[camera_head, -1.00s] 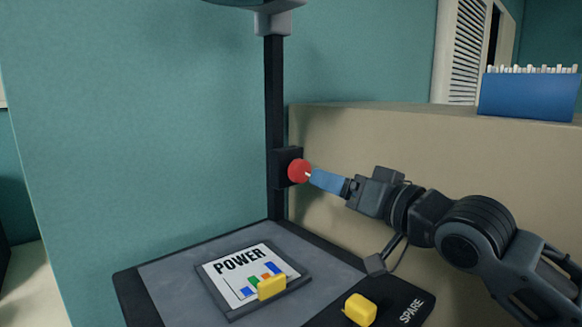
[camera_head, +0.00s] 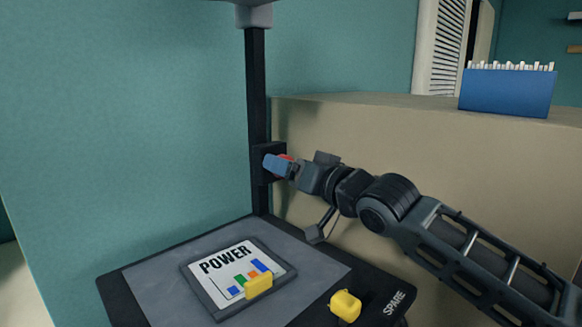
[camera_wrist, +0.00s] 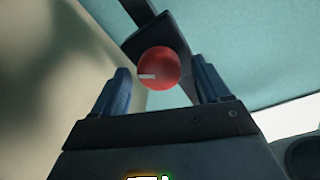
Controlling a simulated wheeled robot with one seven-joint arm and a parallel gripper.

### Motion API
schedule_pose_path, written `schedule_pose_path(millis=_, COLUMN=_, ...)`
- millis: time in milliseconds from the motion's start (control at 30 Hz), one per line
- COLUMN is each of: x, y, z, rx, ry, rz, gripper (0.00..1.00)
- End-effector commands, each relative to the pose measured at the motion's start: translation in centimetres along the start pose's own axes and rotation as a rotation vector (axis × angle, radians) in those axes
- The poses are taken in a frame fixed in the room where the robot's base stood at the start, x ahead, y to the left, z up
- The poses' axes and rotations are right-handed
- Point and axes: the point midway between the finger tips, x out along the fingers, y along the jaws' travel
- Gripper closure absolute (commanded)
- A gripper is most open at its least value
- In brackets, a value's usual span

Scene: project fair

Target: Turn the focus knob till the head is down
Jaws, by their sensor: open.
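The red focus knob (camera_wrist: 160,68) sits on a dark block on the black column (camera_head: 257,105). In the wrist view it lies between and just beyond the two blue fingers of my gripper (camera_wrist: 167,92), with a gap on each side. A short white mark shows on the knob's left side. In the head view my gripper (camera_head: 276,164) covers most of the knob, and only a red sliver (camera_head: 285,157) shows. The jaws are open. The head (camera_head: 254,14) is at the top of the column, mostly cut off by the picture's edge.
Below is a dark base (camera_head: 330,270) with a grey mat. A POWER card in a frame (camera_head: 212,295) with a yellow clip (camera_head: 259,284) lies on it. Another yellow piece (camera_head: 345,304) sits near the word SPARE. A beige partition (camera_head: 420,140) stands close behind my arm, with a blue box (camera_head: 507,92) on top.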

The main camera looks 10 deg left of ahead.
Motion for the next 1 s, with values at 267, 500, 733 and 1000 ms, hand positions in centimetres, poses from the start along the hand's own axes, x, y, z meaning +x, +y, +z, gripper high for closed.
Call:
schedule_pose_path(millis=267, x=-0.03, y=0.01, z=0.01, rx=0.0, ry=0.0, rz=0.0, gripper=0.44)
schedule_pose_path(millis=500, x=-0.04, y=0.02, z=0.01, rx=0.0, ry=0.0, rz=0.0, gripper=0.67)
schedule_pose_path(millis=733, x=-0.04, y=0.04, z=0.03, rx=-0.002, ry=0.0, rz=0.001, gripper=0.8)
schedule_pose_path(millis=1000, x=-0.05, y=0.14, z=0.28, rx=-0.06, ry=0.004, rz=-0.001, gripper=0.8)
